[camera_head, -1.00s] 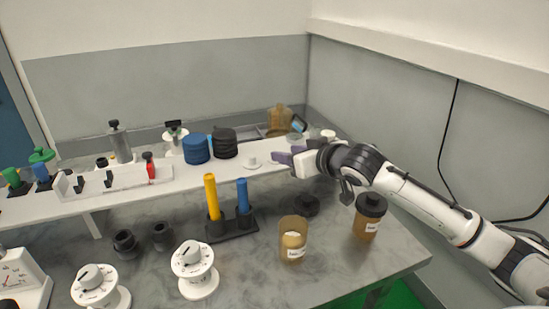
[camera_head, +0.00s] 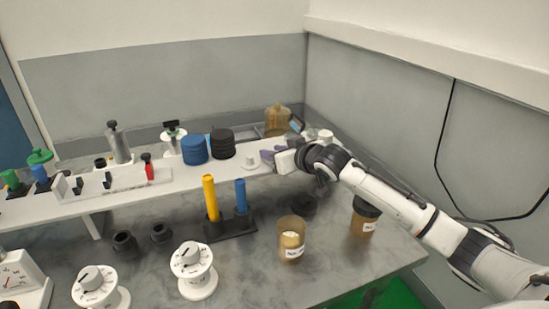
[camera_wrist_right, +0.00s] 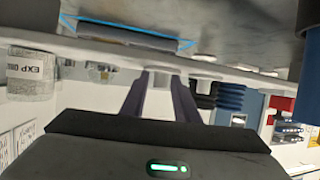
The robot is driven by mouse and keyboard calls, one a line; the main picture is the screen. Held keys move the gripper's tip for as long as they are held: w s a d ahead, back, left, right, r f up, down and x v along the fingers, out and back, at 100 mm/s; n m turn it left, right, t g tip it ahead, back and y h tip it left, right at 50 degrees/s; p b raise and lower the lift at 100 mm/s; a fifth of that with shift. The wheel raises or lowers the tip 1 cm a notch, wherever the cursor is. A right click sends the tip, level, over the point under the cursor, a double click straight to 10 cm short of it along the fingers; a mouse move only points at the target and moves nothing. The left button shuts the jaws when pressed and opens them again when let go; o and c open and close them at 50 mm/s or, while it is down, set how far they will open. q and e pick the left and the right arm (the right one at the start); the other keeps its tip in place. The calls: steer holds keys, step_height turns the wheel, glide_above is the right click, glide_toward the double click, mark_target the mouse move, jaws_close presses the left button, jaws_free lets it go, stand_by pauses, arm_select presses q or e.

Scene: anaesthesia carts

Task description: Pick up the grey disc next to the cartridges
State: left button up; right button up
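The small pale grey disc (camera_head: 250,163) with a raised knob lies on the white shelf, right of the ribbed black cartridge (camera_head: 223,143) and the blue cartridge (camera_head: 195,149). My right gripper (camera_head: 266,156) is low over the shelf, just right of the disc. Its purple fingers point toward the disc. In the right wrist view the two fingers (camera_wrist_right: 163,98) stand apart with a gap between them. I cannot make out the disc clearly there. Blue and black ribbed shapes show right of the fingers. My left gripper is out of view.
An amber jar (camera_head: 278,119) stands behind my right gripper. On the counter below are an upright yellow tube (camera_head: 211,197), a blue tube (camera_head: 241,196), an open amber jar (camera_head: 291,240) and white dial units (camera_head: 193,270). Free counter lies at the front right.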

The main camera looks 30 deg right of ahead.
jaws_close()
